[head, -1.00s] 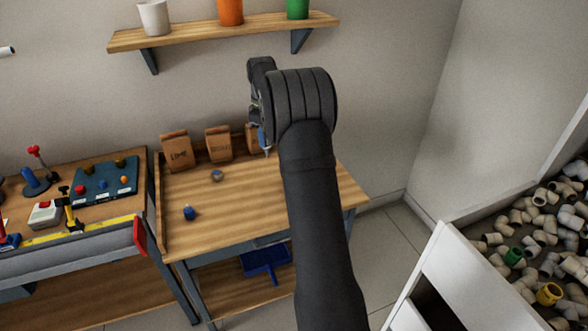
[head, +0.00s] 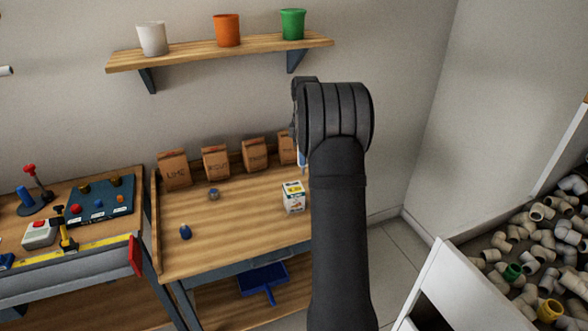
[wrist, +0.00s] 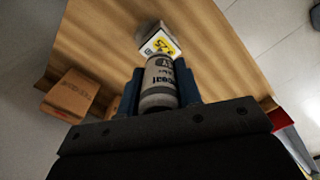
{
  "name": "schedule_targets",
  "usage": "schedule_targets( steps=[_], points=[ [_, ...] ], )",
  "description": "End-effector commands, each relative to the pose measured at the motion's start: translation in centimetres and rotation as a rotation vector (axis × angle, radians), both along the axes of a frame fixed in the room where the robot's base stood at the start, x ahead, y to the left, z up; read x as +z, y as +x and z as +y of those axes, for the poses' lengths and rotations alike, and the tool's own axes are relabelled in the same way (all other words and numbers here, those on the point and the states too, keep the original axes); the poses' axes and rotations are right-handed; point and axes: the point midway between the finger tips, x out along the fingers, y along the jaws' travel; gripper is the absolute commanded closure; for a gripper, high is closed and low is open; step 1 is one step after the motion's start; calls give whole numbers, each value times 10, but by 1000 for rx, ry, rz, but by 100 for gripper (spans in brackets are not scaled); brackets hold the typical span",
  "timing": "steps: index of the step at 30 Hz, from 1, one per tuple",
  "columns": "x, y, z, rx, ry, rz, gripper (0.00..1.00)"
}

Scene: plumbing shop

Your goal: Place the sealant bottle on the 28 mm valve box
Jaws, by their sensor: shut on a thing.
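My gripper (wrist: 160,92) is shut on the sealant bottle (wrist: 159,75), a grey-white bottle with dark lettering, between its two blue fingers in the wrist view. In the head view my arm hides most of the gripper and bottle. A small white box with a yellow and dark label (head: 293,197), seemingly the 28 mm valve box, stands on the wooden bench, left of my arm. The box (wrist: 158,43) also shows just beyond the bottle's far end in the wrist view. The picture does not show contact between bottle and box clearly. The size print is too small to read.
Several brown paper bags (head: 215,162) line the back of the bench (head: 235,230). A small blue item (head: 185,232) and a small grey-blue one (head: 213,194) lie on it. A shelf with pots (head: 225,52) hangs above. A bin of pipe fittings is at right.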

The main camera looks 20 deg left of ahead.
Motion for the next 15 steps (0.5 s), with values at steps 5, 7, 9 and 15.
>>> schedule_targets(
  steps=[5, 7, 9, 15],
  points=[
    [-17, 2, 28, 1, 0, 0, 93],
    [-19, 2, 32, 0, 0, -1, 93],
    [-22, 2, 34, 0, 0, 0, 93],
    [-47, 1, 33, -1, -2, 3, 93]
  ],
)
